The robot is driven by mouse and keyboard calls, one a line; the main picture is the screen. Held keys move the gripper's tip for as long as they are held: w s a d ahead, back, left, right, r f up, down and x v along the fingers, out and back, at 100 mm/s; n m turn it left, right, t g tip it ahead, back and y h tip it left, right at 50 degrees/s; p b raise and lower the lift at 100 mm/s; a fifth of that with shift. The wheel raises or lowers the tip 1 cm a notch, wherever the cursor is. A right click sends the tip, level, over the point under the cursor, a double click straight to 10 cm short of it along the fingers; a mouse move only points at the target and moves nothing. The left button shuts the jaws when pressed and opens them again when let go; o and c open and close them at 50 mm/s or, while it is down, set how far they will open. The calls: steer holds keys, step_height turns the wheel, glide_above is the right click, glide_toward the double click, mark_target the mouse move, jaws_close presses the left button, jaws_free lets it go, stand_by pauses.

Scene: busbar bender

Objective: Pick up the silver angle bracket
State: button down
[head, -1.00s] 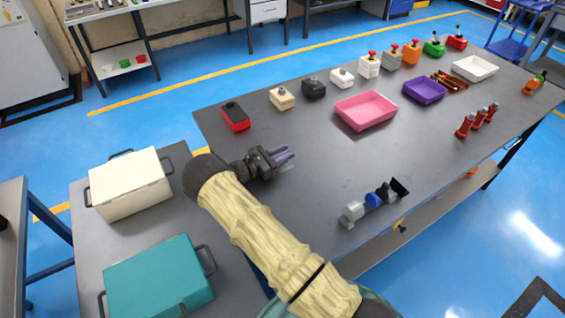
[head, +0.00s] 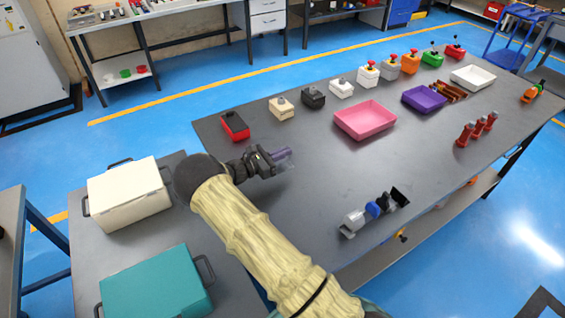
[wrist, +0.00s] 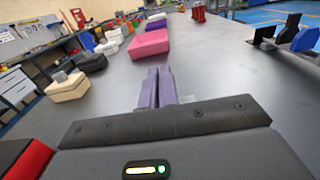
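The silver angle bracket (head: 352,222) stands near the front edge of the dark table, at the left end of a short row of brackets. My gripper (head: 288,153) is above the table's left part, well behind and left of the silver bracket. Its purple fingers (wrist: 158,88) are together, with no object seen between them.
A pink bin (head: 365,120), a purple bin (head: 424,98) and a white tray (head: 473,76) stand farther back. A red box (head: 235,125) and several switch boxes line the back edge. Red-brown parts (head: 477,130) stand at right. The table's middle is clear.

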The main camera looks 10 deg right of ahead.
step_height(320, 180, up, 5)
steer(key=shift+r+b, duration=0.2)
steer(key=shift+b, duration=0.1)
